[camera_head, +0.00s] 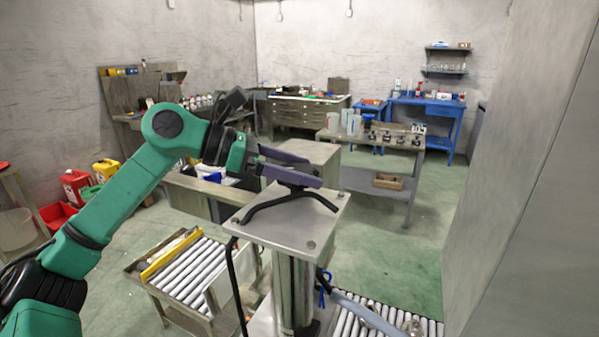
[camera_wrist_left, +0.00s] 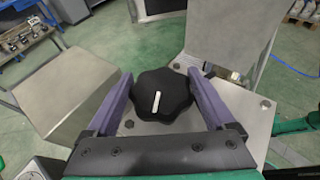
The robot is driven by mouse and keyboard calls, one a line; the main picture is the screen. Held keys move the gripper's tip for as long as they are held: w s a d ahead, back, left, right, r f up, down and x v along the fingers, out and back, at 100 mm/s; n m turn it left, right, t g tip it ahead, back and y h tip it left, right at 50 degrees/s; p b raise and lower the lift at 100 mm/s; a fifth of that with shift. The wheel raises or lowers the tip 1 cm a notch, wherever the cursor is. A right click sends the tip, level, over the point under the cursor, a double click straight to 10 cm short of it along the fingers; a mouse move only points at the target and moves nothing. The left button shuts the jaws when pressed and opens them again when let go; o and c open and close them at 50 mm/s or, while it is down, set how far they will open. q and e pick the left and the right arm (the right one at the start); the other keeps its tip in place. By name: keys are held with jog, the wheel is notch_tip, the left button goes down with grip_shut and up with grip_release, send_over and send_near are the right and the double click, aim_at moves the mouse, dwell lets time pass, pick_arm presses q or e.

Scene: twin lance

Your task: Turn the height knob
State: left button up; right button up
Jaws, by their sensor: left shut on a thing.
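The height knob (camera_wrist_left: 160,95) is black, with a lobed rim and a white mark that runs nearly straight up and down in the left wrist view. It sits on a grey metal plate (camera_head: 325,222) on top of a column. My left gripper (camera_head: 314,172) has purple fingers and is shut on the knob, one finger at each side. In the head view the fingers lie over the plate and hide much of the knob. A black curved piece shows on the plate below the fingers. My right gripper is in neither view.
Roller conveyors (camera_head: 190,272) stand left of and below the column. A grey table with several fittings (camera_head: 385,138) stands behind it. A large grey wall (camera_head: 520,190) fills the right side. Green floor (camera_head: 400,265) is clear between the column and the wall.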

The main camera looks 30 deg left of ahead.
pick_arm(q)
jog(key=shift+f+n+t+y+b, duration=0.1)
jog(key=shift+n+t+y+b, duration=0.55)
jog(key=shift+n+t, duration=0.2)
jog(key=shift+a+n+t+y, duration=0.1)
jog(key=shift+n+t+y, duration=0.45)
jog(key=shift+n+y, duration=0.3)
jog(key=shift+r, duration=0.25)
jog(key=shift+n+t+y+p, duration=0.4)
jog(key=shift+n+y+p, duration=0.1)
jog(key=shift+n, duration=0.1)
jog(key=n+t+y+p, duration=0.1)
jog(key=n+y+p, duration=0.2)
jog(key=p, duration=0.3)
jog(key=shift+r+n+y, duration=0.15)
jog(key=shift+n+y, duration=0.25)
jog(key=shift+y, duration=0.3)
jog(key=shift+n+y+p, duration=0.4)
jog(key=shift+p, duration=0.75)
jog(key=shift+w+f+y+p, duration=0.1)
jog(key=shift+f+y+p, duration=0.15)
jog(key=shift+y+p, duration=0.05)
